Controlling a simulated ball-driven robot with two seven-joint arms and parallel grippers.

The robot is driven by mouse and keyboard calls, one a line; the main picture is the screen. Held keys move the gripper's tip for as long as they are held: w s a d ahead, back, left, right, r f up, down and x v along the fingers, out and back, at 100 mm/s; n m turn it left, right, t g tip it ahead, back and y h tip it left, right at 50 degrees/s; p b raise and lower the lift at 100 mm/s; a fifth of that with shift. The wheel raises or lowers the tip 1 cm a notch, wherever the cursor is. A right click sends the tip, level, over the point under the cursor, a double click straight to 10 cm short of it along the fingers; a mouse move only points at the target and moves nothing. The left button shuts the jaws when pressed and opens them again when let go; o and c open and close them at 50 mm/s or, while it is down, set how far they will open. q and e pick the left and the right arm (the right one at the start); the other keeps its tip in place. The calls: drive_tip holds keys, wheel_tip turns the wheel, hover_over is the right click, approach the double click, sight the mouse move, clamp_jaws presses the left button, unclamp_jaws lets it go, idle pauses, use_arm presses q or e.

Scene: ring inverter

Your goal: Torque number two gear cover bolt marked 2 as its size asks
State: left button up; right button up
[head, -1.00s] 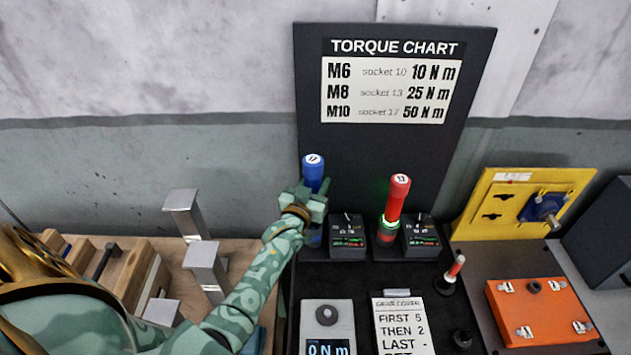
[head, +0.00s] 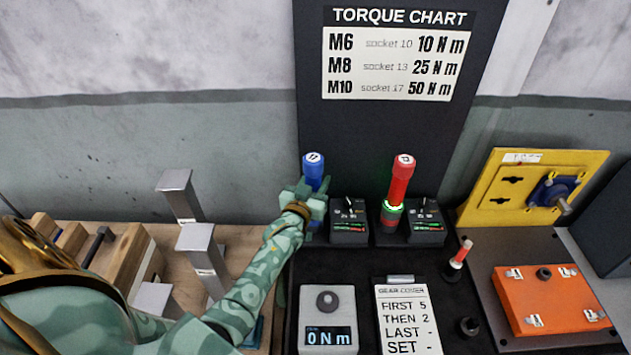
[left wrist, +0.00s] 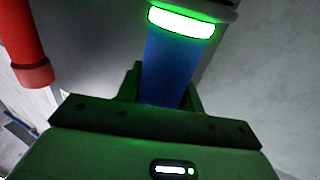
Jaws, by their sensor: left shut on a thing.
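My left gripper (head: 313,200) is shut on the blue tool (head: 313,170), which stands upright at the left of the black bench. Its cap has a number too small to read surely. In the left wrist view the blue tool (left wrist: 168,65) rises between my jaws (left wrist: 165,90) below a lit green ring. The red tool (head: 402,178), with a green lit ring, stands upright to the right. The orange gear cover (head: 555,318) lies at the right with several pale tags at its corners; their marks are unreadable. My right gripper is not in view.
The torque chart (head: 395,65) lists M6 10, M8 25 and M10 50 N m. A grey meter (head: 328,300) reads 0 N m. A gear cover card (head: 403,315) says first 5, then 2. A small red-handled tool (head: 460,254) and yellow plate (head: 590,168) stand right.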

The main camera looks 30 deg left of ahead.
use_arm(q)
drive_tip(key=shift+f, duration=0.1)
idle(0.4)
drive_tip(key=o, duration=1.2)
drive_tip(key=shift+f, duration=0.15)
drive_tip(key=s+d+p, duration=0.1)
drive_tip(key=s+d, duration=0.2)
drive_tip(key=s, duration=1.3)
drive_tip(key=shift+s, duration=0.1)
